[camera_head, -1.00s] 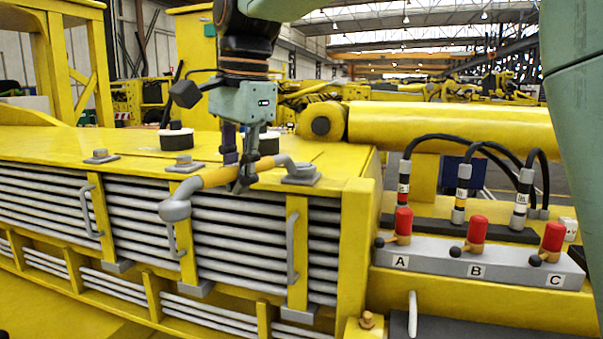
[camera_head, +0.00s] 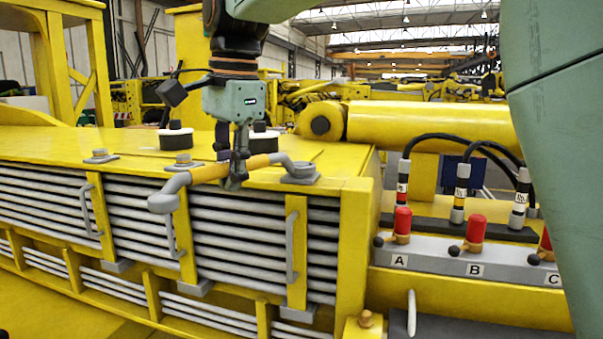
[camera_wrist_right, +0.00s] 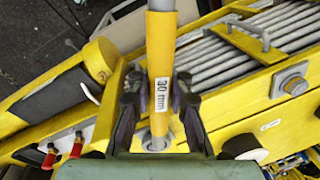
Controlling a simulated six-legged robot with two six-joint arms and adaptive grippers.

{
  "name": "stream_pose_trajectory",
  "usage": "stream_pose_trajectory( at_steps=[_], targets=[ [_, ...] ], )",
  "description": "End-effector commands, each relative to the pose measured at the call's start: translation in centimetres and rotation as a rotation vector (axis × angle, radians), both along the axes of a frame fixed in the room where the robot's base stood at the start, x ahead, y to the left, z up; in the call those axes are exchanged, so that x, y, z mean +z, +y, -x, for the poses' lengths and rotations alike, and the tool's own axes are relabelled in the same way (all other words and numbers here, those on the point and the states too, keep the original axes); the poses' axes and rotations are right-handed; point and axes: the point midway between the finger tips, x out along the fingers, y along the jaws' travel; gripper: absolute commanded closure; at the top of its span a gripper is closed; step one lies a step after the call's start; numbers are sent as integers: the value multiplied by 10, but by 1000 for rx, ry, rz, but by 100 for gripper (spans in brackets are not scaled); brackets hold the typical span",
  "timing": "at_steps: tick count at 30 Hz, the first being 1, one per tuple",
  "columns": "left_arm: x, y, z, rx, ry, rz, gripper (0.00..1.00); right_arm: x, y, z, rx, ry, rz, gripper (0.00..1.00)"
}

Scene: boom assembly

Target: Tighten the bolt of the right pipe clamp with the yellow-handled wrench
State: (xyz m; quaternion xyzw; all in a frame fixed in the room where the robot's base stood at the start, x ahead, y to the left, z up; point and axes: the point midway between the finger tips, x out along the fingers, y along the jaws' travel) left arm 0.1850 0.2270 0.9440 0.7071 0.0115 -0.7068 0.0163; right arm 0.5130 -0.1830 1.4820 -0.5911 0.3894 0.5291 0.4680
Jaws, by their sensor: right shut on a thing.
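My right gripper (camera_head: 234,178) hangs from above and is shut on the yellow handle of the wrench (camera_head: 205,173). The wrench lies across the front top edge of the yellow housing, its big grey end at left. Its smaller grey end at right is close to the bolt of the right pipe clamp (camera_head: 301,172); I cannot tell whether they touch. The right clamp's yellow strap (camera_head: 296,255) runs down over the grey pipes. In the right wrist view the handle (camera_wrist_right: 160,60) shows a "30 mm" label between the fingers (camera_wrist_right: 158,100). My left gripper is out of view.
Two more clamp bolts stand at left, the middle one (camera_head: 183,162) and the left one (camera_head: 100,156). Black-and-white caps (camera_head: 175,137) stand behind the wrench. At right are red-topped levers (camera_head: 475,230) on a grey block (camera_head: 440,257), with black hoses behind.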

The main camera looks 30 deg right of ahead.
Motion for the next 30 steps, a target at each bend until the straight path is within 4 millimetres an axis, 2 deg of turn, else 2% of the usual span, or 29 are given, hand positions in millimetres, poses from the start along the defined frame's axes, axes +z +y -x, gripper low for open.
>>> stream_pose_trajectory(
  at_steps=[30],
  targets=[
    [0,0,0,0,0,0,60,1,2,-11,-75,-3,-1,100]
  ],
)
